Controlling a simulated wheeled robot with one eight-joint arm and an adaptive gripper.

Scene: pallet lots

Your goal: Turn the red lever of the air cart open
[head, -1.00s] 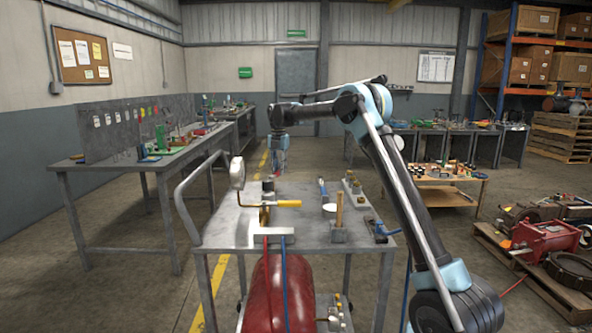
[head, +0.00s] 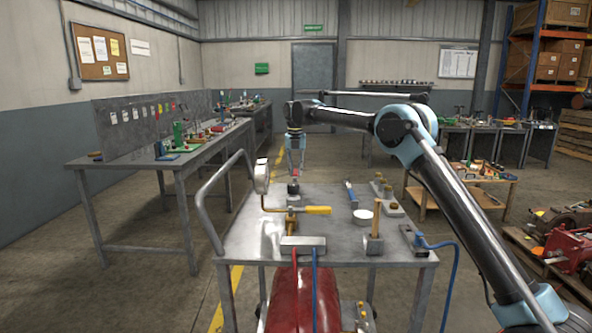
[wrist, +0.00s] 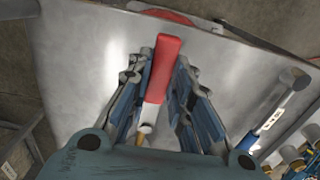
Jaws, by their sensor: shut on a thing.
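The red lever (wrist: 163,68) lies between the two fingers of my gripper (wrist: 161,88) in the wrist view, with a brass stem below its near end. My gripper is shut on it. In the head view my gripper (head: 295,170) points down above the back of the air cart's grey top (head: 240,238), and only a bit of red shows at its tips. A dark round fitting (head: 293,188) stands just below. The cart also carries a yellow-handled lever (head: 318,210) and a pressure gauge (head: 261,178). The lever's exact angle is hard to tell.
On the cart top are a blue-handled tool (head: 351,194), a white cup (head: 362,217), a wooden-handled tool in a block (head: 374,232) and a fitting with a blue hose (head: 418,240). A red tank (head: 300,298) sits below. A workbench (head: 130,172) stands left.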

